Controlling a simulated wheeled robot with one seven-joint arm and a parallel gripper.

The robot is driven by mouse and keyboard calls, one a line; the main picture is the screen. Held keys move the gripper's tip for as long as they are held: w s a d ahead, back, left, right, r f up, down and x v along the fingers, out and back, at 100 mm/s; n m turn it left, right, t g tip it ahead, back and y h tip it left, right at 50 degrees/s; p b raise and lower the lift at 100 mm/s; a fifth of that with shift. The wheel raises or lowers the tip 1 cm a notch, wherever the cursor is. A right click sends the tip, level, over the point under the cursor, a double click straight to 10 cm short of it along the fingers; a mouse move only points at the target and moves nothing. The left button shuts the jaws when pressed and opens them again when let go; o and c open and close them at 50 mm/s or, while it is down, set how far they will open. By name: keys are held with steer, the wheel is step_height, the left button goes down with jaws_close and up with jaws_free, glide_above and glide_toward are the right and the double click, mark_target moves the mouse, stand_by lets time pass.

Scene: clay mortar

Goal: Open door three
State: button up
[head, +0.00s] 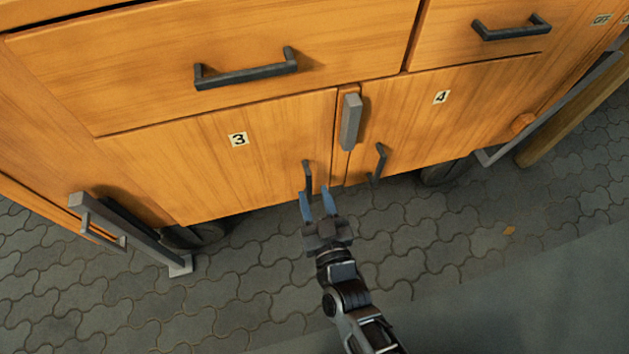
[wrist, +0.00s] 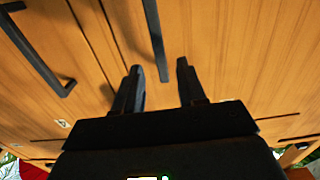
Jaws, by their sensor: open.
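Door three (head: 210,165) is a wooden cabinet door with a "3" label (head: 238,140) in the head view. It looks closed. Its dark upright handle (head: 308,178) is at its right side, near the lower edge. My gripper (head: 316,193) is open, its blue fingertips at this handle. In the wrist view my gripper (wrist: 160,72) has its fingers apart, with a dark bar (wrist: 155,40) reaching down between the fingertips. This bar appears to be door three's handle. I cannot tell whether either finger touches it.
A grey upright latch bar (head: 351,122) stands on the post between the doors. Door four's handle (head: 378,163) is just to the right. A drawer handle (head: 246,70) is above. A grey metal bracket (head: 130,232) sticks out at the lower left. The paved floor (head: 450,235) in front is clear.

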mark_target(309, 184)
steer(key=x, duration=0.5)
steer(key=shift+b, duration=0.4)
jaws_close()
